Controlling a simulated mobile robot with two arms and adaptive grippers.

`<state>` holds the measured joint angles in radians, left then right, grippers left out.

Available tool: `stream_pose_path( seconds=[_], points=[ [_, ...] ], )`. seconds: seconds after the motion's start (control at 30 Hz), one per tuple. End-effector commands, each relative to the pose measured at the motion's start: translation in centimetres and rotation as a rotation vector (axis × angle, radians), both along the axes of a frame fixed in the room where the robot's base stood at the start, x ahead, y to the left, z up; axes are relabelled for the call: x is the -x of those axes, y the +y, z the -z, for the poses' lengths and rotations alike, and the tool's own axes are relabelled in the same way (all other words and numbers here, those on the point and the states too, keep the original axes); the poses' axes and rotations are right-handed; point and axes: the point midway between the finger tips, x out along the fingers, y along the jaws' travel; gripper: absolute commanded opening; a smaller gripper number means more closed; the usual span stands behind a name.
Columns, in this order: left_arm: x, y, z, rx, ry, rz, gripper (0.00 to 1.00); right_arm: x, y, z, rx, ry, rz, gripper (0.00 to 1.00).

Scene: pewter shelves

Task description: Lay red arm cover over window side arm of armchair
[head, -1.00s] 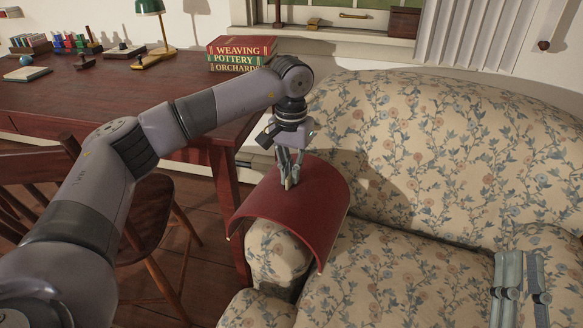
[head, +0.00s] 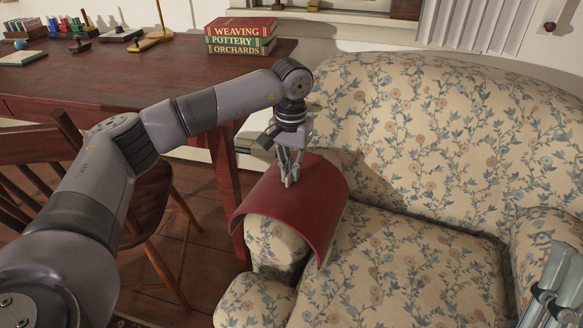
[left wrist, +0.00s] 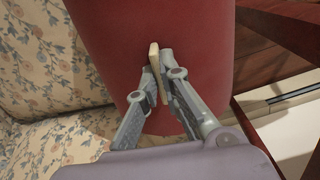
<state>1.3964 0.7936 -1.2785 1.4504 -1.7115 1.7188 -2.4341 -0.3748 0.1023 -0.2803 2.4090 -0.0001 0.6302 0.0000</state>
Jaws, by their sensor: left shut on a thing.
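The red arm cover (head: 315,205) is a curved, stiff-looking sheet, arched over the left arm (head: 275,245) of the floral armchair (head: 420,130). The arm's rounded front end shows under its front edge. I cannot tell whether the cover rests fully on the arm. My left gripper (head: 289,180) points down at the top of the cover, shut on a small pale tab there. In the left wrist view the fingers (left wrist: 157,75) close around this tab, with the red cover behind. Part of my right gripper (head: 550,295) shows at the lower right edge; its finger state is unclear.
A wooden desk (head: 120,75) with stacked books (head: 240,37) stands behind left. A wooden chair (head: 150,215) is left of the armchair, under my left arm. The window sill (head: 350,22) is behind. The armchair seat (head: 400,270) is clear.

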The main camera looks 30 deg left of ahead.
Motion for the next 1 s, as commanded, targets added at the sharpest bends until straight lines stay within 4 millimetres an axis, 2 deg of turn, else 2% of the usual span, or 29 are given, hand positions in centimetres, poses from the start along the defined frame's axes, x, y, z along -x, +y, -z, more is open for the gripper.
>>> stream_pose_path(
  seconds=[0.27,0.3,0.6,0.87,1.0],
  points=[
    [-0.01,0.01,-0.01,0.0,-0.001,0.0,0.0,0.09,-0.02,-0.06,-0.002,-0.006,0.0,0.18],
    [-0.01,0.01,-0.01,0.0,-0.001,0.0,0.09,0.09,-0.01,-0.06,-0.001,-0.005,0.0,0.18],
    [-0.01,0.01,0.01,0.0,0.0,0.0,0.29,0.1,-0.01,-0.07,-0.002,-0.006,0.0,0.18],
    [0.01,0.01,0.07,0.0,0.001,0.0,0.3,0.05,-0.01,-0.03,-0.001,-0.003,0.0,0.18],
    [-0.04,-0.02,-0.57,0.001,-0.001,0.0,0.3,0.0,0.0,0.04,-0.001,0.0,0.0,0.18]
  ],
)
